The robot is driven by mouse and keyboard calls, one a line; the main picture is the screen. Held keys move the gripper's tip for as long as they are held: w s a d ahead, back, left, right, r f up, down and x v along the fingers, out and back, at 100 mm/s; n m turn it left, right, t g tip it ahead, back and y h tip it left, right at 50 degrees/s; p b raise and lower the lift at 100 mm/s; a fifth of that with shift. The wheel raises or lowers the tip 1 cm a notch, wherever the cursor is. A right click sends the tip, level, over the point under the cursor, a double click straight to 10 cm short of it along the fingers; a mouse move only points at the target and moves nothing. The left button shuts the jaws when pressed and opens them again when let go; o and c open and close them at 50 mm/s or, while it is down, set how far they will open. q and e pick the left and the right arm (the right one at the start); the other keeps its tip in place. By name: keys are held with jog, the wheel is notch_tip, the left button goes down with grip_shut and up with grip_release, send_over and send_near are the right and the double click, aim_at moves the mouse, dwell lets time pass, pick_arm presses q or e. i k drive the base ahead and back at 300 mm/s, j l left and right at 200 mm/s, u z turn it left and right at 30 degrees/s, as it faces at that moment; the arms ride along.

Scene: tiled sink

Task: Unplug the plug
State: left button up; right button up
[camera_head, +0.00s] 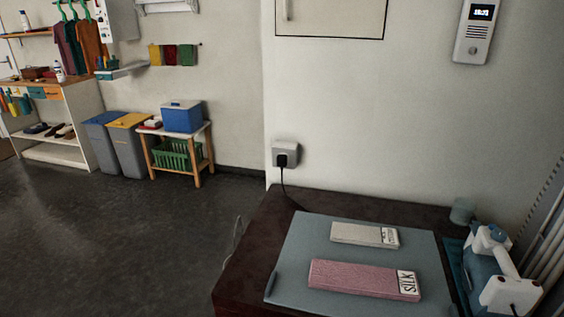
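A black plug (282,160) sits in a light grey wall socket (285,149) on the white wall, just above the dark table's back left corner. A dark cord (284,187) hangs from the plug down to the table's back edge, where I lose sight of it. Neither of my grippers shows in the head view.
The dark table (245,262) carries a grey-blue mat (300,235), a pale box (362,234), a pink box (362,279) and a white-and-blue appliance (492,262) at right. Bins (129,145) and a small stand (176,136) stand at the far left. Open floor (110,235) lies left of the table.

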aim_at(281, 160)
jog(key=j, duration=0.85)
jog(key=i+j, duration=0.1)
jog(key=j, duration=0.35)
jog(key=i+j+z, duration=0.1)
jog(key=j, duration=0.4)
jog(key=i+j, duration=0.3)
jog(key=i+j+z, duration=0.1)
jog(key=i+j, duration=0.2)
jog(key=j, duration=0.25)
jog(key=i+j, duration=0.1)
jog(key=i, duration=0.35)
jog(key=i+z, duration=0.1)
jog(key=i, duration=0.35)
